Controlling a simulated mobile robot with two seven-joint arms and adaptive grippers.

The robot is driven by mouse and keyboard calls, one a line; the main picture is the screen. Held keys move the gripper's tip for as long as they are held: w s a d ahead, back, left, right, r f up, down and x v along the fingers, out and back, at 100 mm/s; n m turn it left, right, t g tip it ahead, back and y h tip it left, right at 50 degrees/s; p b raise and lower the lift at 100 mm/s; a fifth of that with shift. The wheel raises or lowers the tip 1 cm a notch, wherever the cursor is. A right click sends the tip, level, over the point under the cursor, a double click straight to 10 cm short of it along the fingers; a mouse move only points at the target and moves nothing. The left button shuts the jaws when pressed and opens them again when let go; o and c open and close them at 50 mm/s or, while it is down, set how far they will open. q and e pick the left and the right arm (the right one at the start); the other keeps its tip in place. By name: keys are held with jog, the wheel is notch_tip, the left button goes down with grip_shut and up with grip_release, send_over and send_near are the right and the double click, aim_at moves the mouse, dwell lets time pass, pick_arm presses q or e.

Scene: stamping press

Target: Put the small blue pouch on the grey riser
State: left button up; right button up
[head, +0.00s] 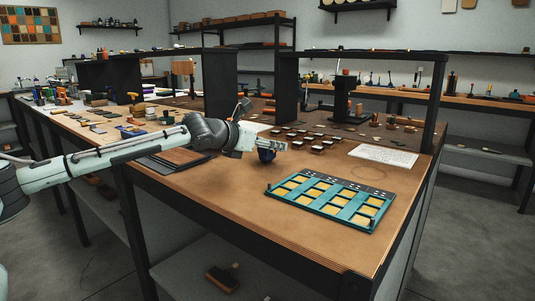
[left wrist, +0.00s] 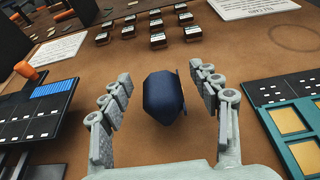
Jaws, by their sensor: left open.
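The small blue pouch (left wrist: 163,95) is dark navy and rounded, and lies on the brown bench top. In the left wrist view it sits between the two spread fingers of my left gripper (left wrist: 161,78), with a gap on the left side and a narrower one on the right. In the head view the pouch (head: 267,155) shows just under my left gripper (head: 277,146), partly covered by it. The left gripper is open and not closed on the pouch. My right gripper is in neither view. I cannot pick out a grey riser in either view.
A teal tray with yellow squares (head: 309,206) lies to the right of the pouch. Several small dark blocks (head: 320,145) and a white printed sheet (head: 384,155) lie behind. Dark flat plates (head: 160,164) lie at the left. The bench front is bare.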

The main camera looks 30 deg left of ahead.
pick_arm(q)
jog(key=c, duration=1.3)
jog(key=shift+c, duration=0.2)
jog(key=shift+r, duration=0.15)
